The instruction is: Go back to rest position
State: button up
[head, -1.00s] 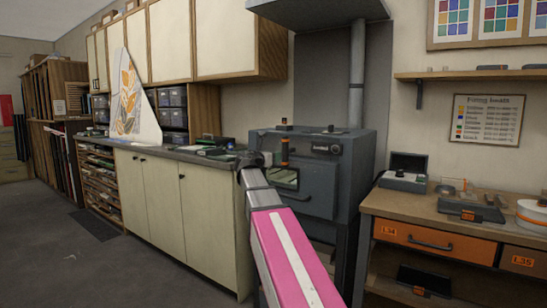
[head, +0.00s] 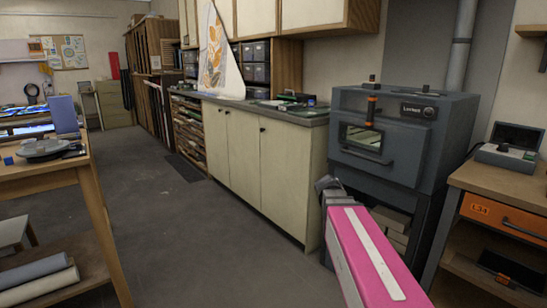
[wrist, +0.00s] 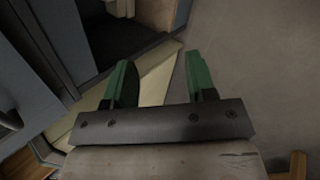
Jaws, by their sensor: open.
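My gripper (wrist: 160,85) shows in the wrist view with its two green-tipped fingers apart and nothing between them. Beyond the fingers are the cream cabinet side and the grey floor. In the head view my pink arm reaches forward from the bottom right, and its far end is in front of the kiln's lower part, beside the cabinet end. The fingers cannot be made out in the head view.
The grey kiln (head: 400,135) stands right of the cream cabinet (head: 232,165). A workbench with an orange drawer (head: 505,215) is at the right edge. A wooden table (head: 45,182) stands at left. Open floor (head: 175,240) lies between the table and cabinet.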

jog(key=s+a+f+m+g+y, duration=0.2)
jog(key=s+a+f+m+y, duration=0.1)
jog(key=s+f, duration=0.5)
jog(key=s+a+f+m+g+y, duration=0.2)
jog(key=s+a+f+m+y, duration=0.1)
jog(key=s+a+f+m, duration=0.3)
notch_tip(320, 180, down, 3)
jog(key=shift+s+r+m+g, duration=0.2)
jog(key=shift+s+m+g, duration=0.2)
jog(key=shift+s+m, duration=0.75)
